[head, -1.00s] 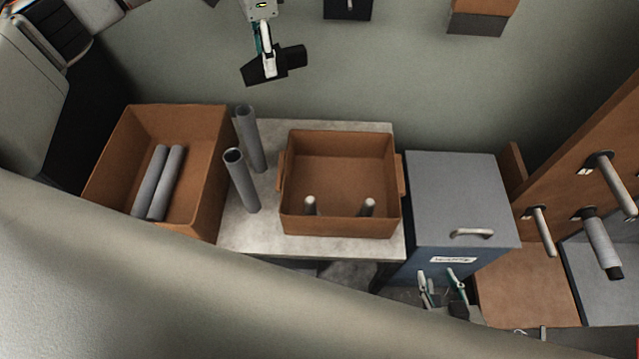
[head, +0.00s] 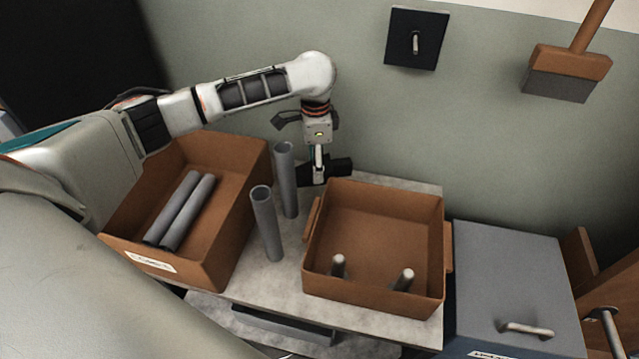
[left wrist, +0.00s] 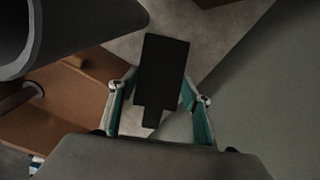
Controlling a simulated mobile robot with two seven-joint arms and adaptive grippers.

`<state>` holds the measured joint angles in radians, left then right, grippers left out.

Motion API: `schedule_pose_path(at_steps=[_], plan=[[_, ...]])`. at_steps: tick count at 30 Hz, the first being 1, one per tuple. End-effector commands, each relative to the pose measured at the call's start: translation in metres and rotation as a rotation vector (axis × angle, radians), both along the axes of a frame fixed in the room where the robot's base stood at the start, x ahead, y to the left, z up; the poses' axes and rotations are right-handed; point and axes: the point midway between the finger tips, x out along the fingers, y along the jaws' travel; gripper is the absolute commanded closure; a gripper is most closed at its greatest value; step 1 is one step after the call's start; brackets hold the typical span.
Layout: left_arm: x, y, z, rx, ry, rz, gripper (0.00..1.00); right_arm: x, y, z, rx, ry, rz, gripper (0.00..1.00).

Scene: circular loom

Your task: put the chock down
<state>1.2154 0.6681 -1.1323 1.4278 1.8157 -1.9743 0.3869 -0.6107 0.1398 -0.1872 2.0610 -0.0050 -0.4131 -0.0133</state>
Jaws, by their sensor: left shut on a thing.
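The black chock (head: 338,168) is in my left gripper (head: 318,165). It is low over the back part of the grey table (head: 410,187), behind the open brown box and right of the standing grey tubes. Whether its underside touches the tabletop I cannot tell. In the left wrist view the chock (left wrist: 163,70) shows as a dark block with a narrow stem, between the two teal-sided fingers of my left gripper (left wrist: 160,92). My right gripper is out of view.
Two grey tubes (head: 265,225) (head: 286,180) stand close to the left gripper. The brown box (head: 375,200) has two pale pegs inside. A larger brown bin (head: 225,235) at left holds two lying tubes. A grey cabinet (head: 510,275) stands at right.

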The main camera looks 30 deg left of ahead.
Motion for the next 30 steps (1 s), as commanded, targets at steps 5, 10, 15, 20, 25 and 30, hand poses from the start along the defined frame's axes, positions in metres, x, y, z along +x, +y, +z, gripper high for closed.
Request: schedule_pose_path(at_steps=[5,10,15,20,25,30], plan=[[0.001,0.0,-0.015,-0.002,-0.003,0.0,0.88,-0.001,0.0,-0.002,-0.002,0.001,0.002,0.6],[0.0,0.0,-0.028,-0.001,0.0,-0.001,0.88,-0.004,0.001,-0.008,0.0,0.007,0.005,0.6],[-0.001,0.0,-0.062,-0.003,0.007,0.0,0.88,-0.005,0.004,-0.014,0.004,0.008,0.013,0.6],[0.0,0.0,-0.073,-0.001,0.0,0.0,0.88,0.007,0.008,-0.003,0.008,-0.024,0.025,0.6],[0.001,0.0,-0.069,-0.001,-0.005,0.0,0.88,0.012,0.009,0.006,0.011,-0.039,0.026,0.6],[0.001,0.0,-0.071,-0.001,-0.005,0.001,0.88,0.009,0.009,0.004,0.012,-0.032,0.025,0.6]])
